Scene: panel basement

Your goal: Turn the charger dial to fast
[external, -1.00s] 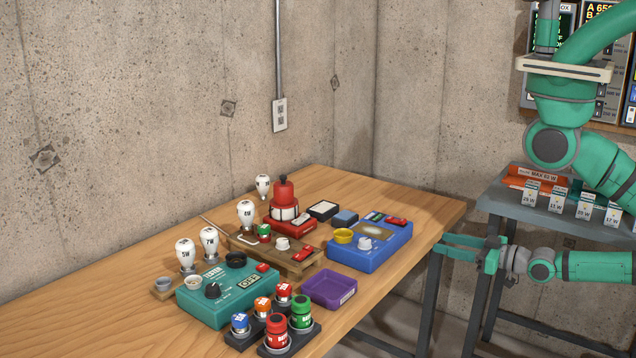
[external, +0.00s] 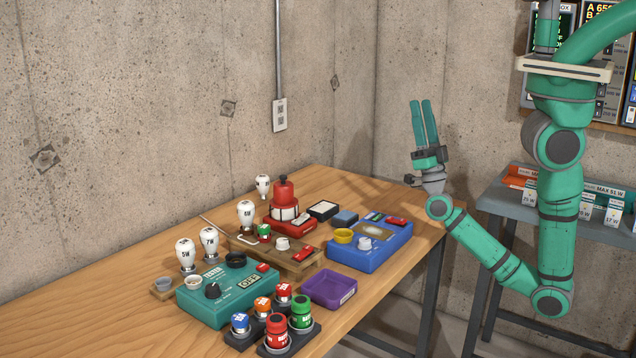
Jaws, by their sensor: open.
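A blue box (external: 372,258) stands at the right part of the wooden table. It has a white dial (external: 365,243), a yellow ring (external: 343,236), a small display and a red block on top; it looks like the charger. The dial's setting is too small to read. My gripper (external: 422,103) is to the right of and well above the blue box, apart from everything. Its two green fingers point up and are open with nothing between them.
A teal tester box (external: 222,304) with a black dial stands front left. A purple tray (external: 329,290) lies in front of the blue box. Bulbs, a red lantern (external: 284,192) and a battery rack (external: 272,334) crowd the table. A grey shelf (external: 490,205) stands right.

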